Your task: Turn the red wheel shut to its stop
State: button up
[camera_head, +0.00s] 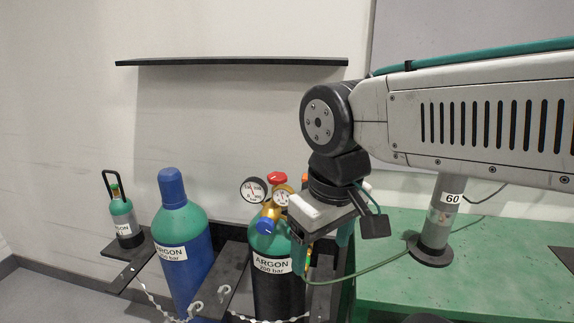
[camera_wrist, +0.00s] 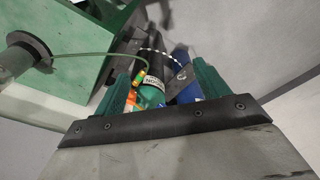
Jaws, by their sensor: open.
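The red wheel (camera_head: 277,178) sits on top of the brass regulator (camera_head: 270,212) on the black argon cylinder (camera_head: 277,295). Two round gauges flank it, a left gauge (camera_head: 254,190) and a right gauge (camera_head: 283,195), and a blue knob (camera_head: 265,225) is below. My gripper (camera_head: 320,252) points down to the right of the regulator, lower than the wheel and apart from it. In the wrist view my gripper (camera_wrist: 162,75) has its teal fingers spread wide with nothing held. I cannot make out the red wheel in the wrist view.
A blue argon cylinder (camera_head: 185,250) and a small green cylinder (camera_head: 122,217) stand at left. A green bench (camera_head: 470,265) with a grey post (camera_head: 440,220) is at right. A green hose (camera_head: 375,265) runs by the cylinder. A dark shelf (camera_head: 230,61) is above.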

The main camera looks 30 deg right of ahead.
jog(key=w+d+r+n+h, duration=0.1)
jog(key=w+d+n, duration=0.15)
jog(key=w, duration=0.25)
jog(key=w+d+r+n, duration=0.1)
jog(key=w+r+n, duration=0.15)
jog(key=w, duration=0.35)
jog(key=w+d+r+n+h, duration=0.1)
jog(key=w+n, duration=0.2)
jog(key=w, duration=0.2)
jog(key=n+g+h, duration=0.1)
jog(key=n+h, duration=0.1)
jog(key=n, duration=0.8)
send_near(275, 176)
jog(key=f, duration=0.1)
jog(key=x, duration=0.7)
jog(key=shift+d+f, duration=0.2)
jog(key=shift+d, duration=0.15)
jog(key=c, duration=1)
